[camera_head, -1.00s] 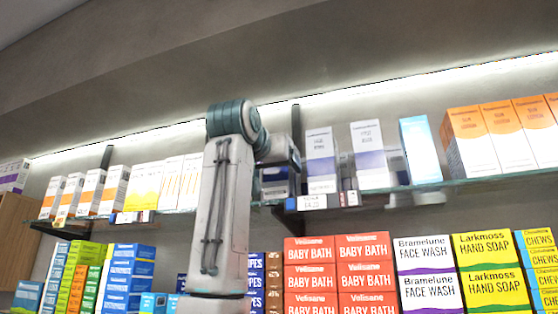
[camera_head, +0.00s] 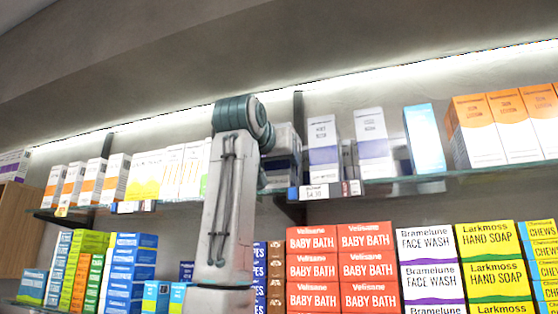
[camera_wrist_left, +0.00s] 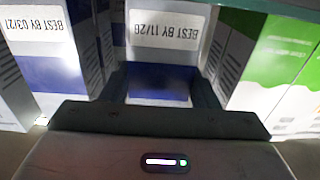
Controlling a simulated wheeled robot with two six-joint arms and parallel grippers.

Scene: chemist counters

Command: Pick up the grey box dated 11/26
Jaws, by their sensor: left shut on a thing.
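The box marked BEST BY 11/26 (camera_wrist_left: 167,28) shows in the left wrist view, pale with a dark blue band and its print upside down. My left gripper (camera_wrist_left: 160,88) is shut on it, with a dark finger on each side of the box. In the head view my left arm stands in front of the upper shelf and hides its own gripper. A white and blue box (camera_head: 284,140) shows just right of the arm; I cannot tell whether it is the held one. My right gripper is not in view.
A similar box marked 03/27 (camera_wrist_left: 38,45) stands close left in the wrist view, and a green and white box (camera_wrist_left: 270,60) close right. The glass shelf (camera_head: 400,186) holds more boxes. Stacked red baby bath boxes (camera_head: 339,268) stand below.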

